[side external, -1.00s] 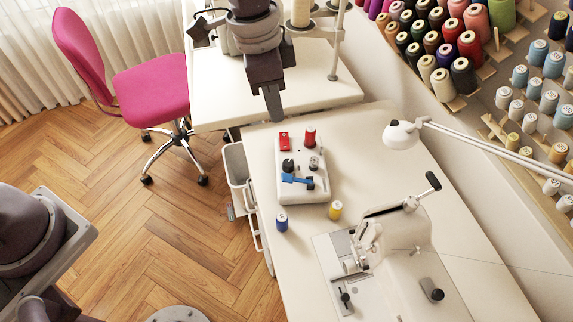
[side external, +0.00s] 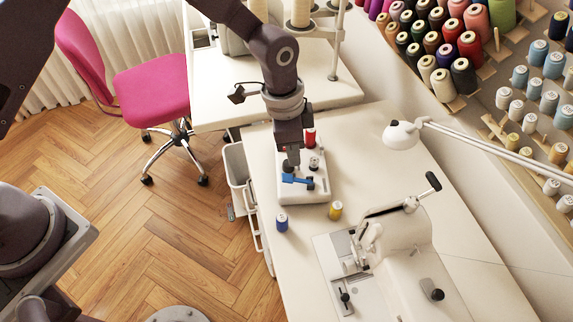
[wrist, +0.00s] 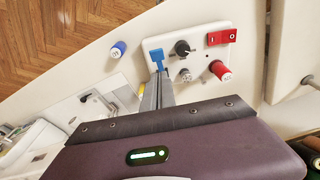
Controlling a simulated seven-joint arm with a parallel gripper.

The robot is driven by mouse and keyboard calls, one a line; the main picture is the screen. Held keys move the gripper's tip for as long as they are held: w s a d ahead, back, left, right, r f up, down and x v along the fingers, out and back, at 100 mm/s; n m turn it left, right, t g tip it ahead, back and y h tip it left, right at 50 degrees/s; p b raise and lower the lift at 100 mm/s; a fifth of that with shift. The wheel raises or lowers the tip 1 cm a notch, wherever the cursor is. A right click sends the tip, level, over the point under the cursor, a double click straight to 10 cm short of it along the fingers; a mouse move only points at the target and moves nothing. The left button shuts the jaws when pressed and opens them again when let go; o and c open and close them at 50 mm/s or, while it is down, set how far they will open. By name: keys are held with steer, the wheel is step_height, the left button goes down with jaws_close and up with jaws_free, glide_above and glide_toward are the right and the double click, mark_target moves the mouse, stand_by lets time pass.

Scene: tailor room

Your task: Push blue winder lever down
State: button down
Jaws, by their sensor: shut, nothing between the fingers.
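The blue winder lever (side external: 297,180) lies on the front part of a white winder plate (side external: 318,190) on the sewing table. The lever also shows in the wrist view (wrist: 157,56), just beyond my fingertips. My gripper (side external: 291,162) is shut and empty, pointing down over the plate close to the lever's left part. In the wrist view the shut fingers (wrist: 157,78) reach toward the lever; I cannot tell whether they touch it. My gripper hides part of the plate in the side view. A black knob (wrist: 182,48) sits beside the lever.
A red spool (side external: 310,137) and a red switch (wrist: 223,37) are on the plate. A blue spool (side external: 282,222) and a yellow spool (side external: 336,210) stand in front. A white sewing machine (side external: 395,258) is at the right front, with a lamp (side external: 402,134) behind.

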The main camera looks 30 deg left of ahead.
mark_target(289, 178)
steer(key=shift+s+a+f, duration=0.1)
steer(key=shift+a+f, duration=0.1)
steer(key=shift+f, duration=0.55)
steer(key=shift+s+a+f, duration=0.15)
steer(key=shift+a+f, duration=0.05)
steer(key=shift+f, duration=0.55)
steer(key=shift+s+a+f, duration=0.1)
steer(key=shift+a+f, duration=0.1)
steer(key=shift+f, duration=0.55)
